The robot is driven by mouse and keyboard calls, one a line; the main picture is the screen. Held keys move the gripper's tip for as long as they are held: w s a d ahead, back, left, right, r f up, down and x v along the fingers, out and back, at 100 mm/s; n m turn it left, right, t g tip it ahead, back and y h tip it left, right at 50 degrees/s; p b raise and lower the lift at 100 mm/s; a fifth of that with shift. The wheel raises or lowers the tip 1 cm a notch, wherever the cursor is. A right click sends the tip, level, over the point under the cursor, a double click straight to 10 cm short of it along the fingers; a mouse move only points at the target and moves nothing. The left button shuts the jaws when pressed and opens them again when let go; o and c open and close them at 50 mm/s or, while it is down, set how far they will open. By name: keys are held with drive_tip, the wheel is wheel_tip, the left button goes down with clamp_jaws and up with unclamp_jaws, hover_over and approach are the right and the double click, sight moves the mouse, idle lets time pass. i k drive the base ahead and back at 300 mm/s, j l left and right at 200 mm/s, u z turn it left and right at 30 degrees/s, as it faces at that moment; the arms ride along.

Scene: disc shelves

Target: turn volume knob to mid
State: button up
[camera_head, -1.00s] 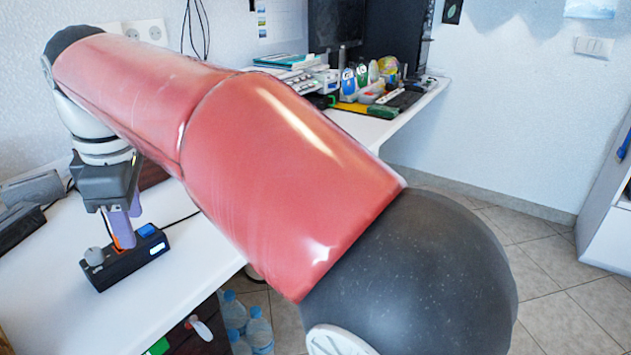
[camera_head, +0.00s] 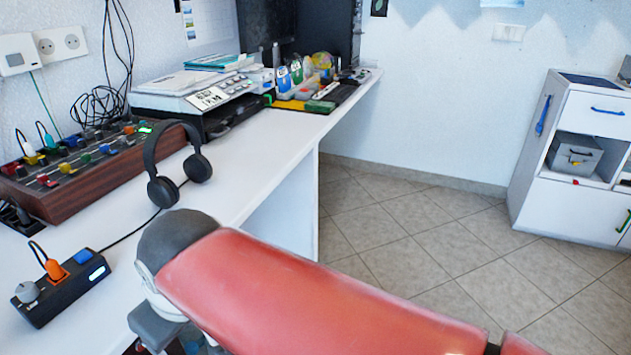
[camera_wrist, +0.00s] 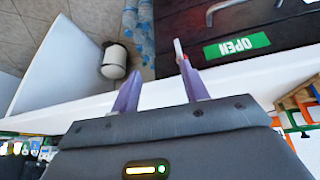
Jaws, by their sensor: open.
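A black box (camera_head: 62,288) sits on the white desk at the lower left of the head view. A grey round knob (camera_head: 27,292) stands on its left end, beside an orange plug (camera_head: 55,270) and a blue button (camera_head: 83,256). I cannot read the knob's setting. My gripper (camera_wrist: 156,82) shows two purple fingers spread apart with nothing between them in the wrist view. In the head view my gripper's fingers are hidden and its wrist is to the right of the box, off the desk's front edge. The wrist view does not show the box.
A mixer (camera_head: 95,165) with coloured knobs and black headphones (camera_head: 176,168) lie behind the box. A dark front with a green OPEN sign (camera_wrist: 237,46) and bottles (camera_wrist: 141,35) show in the wrist view. Open tiled floor (camera_head: 400,225) lies to the right.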

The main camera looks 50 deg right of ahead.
sight(26, 291)
drive_tip(key=i+l+u, duration=0.15)
drive_tip(key=l, duration=1)
drive_tip(key=l+u, duration=0.15)
drive_tip(key=l, duration=1.05)
